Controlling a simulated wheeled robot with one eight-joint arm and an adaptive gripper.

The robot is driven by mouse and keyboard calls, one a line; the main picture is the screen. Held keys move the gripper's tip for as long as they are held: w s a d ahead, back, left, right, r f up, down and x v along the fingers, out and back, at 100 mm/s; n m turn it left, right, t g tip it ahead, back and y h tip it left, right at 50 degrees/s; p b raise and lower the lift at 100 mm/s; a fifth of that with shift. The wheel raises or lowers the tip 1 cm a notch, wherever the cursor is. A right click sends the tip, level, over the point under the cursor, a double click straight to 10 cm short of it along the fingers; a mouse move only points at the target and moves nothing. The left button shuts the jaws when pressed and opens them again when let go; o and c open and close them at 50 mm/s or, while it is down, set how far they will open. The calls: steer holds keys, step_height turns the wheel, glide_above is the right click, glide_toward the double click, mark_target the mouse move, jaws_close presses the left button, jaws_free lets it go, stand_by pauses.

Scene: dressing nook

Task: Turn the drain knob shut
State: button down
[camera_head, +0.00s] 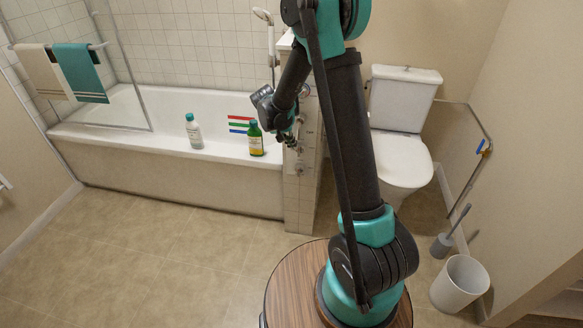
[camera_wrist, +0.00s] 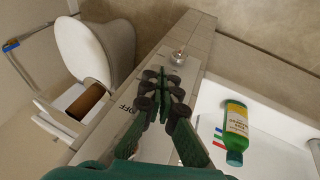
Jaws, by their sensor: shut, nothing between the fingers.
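A small silver knob (camera_wrist: 178,57) stands on the narrow tiled end wall of the bathtub in the wrist view. Lettering that looks like OFF is partly visible on the wall's pale panel, left of my gripper. My gripper (camera_wrist: 163,78) is shut and empty, with its fingertips over the panel and just short of the knob in the picture. I cannot tell whether it touches anything. In the head view my gripper (camera_head: 290,142) is beside the tiled wall (camera_head: 299,198), where small fittings show partly behind it. I cannot tell which fitting is the drain knob.
A green bottle (camera_head: 256,139) and a white bottle (camera_head: 193,131) stand on the bathtub (camera_head: 105,137) rim, the green one close to my gripper. Red, green and blue strips (camera_head: 240,124) lie behind. A toilet (camera_head: 401,157), brush (camera_head: 447,239) and bin (camera_head: 460,284) are right.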

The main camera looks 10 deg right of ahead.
mark_target(299, 170)
steer(key=w+a+f+m+h, duration=0.2)
steer(key=w+a+f, duration=0.55)
steer(key=f, duration=0.25)
steer(key=x, duration=0.7)
steer(key=s+d+x, duration=0.1)
steer(key=x, duration=0.3)
steer(key=shift+w+d, duration=0.1)
steer(key=shift+d, duration=0.55)
